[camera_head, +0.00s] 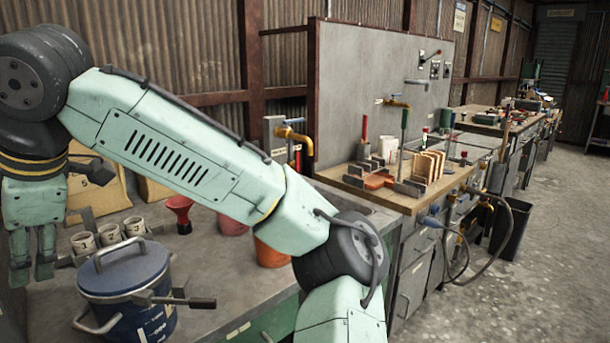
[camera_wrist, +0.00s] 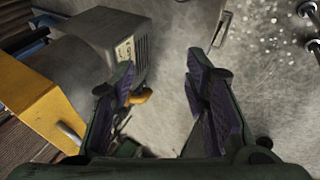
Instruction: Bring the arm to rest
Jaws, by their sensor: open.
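My mint-green arm (camera_head: 180,140) reaches across the head view from the lower right to the upper left, then bends down at a dark joint. My gripper (camera_head: 33,272) hangs at the left edge, fingers pointing down and apart. In the wrist view my gripper (camera_wrist: 160,80) has its two dark, purple-padded fingers spread, with nothing between them. A grey surface shows beyond the fingers. The head view shows no object in its grasp.
A blue lidded pot (camera_head: 125,285) stands right of my gripper, near small white cups (camera_head: 108,235) and a red funnel (camera_head: 179,212) on the grey bench. A wooden-topped bench (camera_head: 400,200) with tools stands farther right. Open floor (camera_head: 520,290) lies at the right.

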